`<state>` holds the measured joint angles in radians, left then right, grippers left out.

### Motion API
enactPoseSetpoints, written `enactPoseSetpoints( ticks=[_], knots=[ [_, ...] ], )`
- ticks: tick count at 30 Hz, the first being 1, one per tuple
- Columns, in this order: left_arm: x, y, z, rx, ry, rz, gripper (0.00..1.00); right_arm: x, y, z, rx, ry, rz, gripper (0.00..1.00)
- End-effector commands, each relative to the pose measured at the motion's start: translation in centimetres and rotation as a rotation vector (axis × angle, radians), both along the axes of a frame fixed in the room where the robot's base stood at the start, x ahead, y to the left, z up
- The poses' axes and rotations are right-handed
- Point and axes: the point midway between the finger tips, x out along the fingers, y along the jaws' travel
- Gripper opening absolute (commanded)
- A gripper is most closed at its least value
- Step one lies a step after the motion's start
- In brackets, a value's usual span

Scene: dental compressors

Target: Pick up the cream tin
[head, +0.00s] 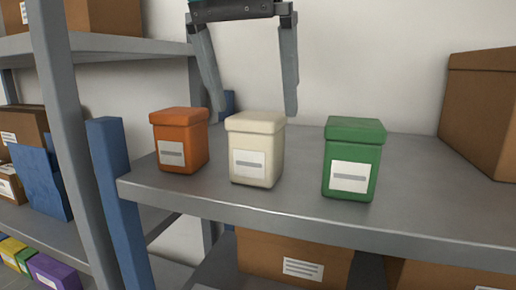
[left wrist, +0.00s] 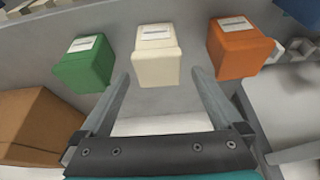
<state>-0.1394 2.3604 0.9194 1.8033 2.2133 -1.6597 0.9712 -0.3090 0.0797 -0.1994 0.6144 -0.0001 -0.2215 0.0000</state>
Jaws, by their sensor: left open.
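The cream tin (head: 256,149) stands upright on the grey metal shelf between an orange tin (head: 180,141) and a green tin (head: 352,160). It has a white label on its front. My left gripper (head: 254,112) is open, its two fingers reaching down from above, just behind the cream tin in the head view. In the left wrist view the cream tin (left wrist: 157,55) lies ahead of and between the open fingertips (left wrist: 160,75), with nothing held. The green tin (left wrist: 84,64) and orange tin (left wrist: 239,50) flank it there. My right gripper is not visible.
A cardboard box (head: 482,112) stands at the right back of the shelf (head: 300,215); it also shows in the left wrist view (left wrist: 38,128). A blue post (head: 118,200) and grey upright (head: 75,140) are at the left. Boxes fill the lower shelf.

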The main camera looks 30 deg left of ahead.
Motion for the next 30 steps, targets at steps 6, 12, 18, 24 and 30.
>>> enactPoseSetpoints(
  ticks=[6, 12, 18, 24, 30],
  knots=[
    [0.6, 0.1, -1.6, -0.001, 0.0, 0.0, 1.0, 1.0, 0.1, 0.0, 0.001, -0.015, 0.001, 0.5],
    [1.6, 0.2, -3.7, -0.001, 0.004, -0.002, 1.0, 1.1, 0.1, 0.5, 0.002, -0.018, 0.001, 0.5],
    [2.5, 0.3, -5.8, -0.002, 0.001, 0.0, 1.0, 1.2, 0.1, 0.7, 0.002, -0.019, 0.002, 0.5],
    [2.7, 0.4, -6.2, -0.001, -0.003, 0.001, 1.0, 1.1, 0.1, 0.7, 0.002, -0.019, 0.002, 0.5],
    [2.7, 0.4, -6.1, -0.001, -0.003, 0.001, 0.88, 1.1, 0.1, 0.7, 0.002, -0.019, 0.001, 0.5]
  ],
)
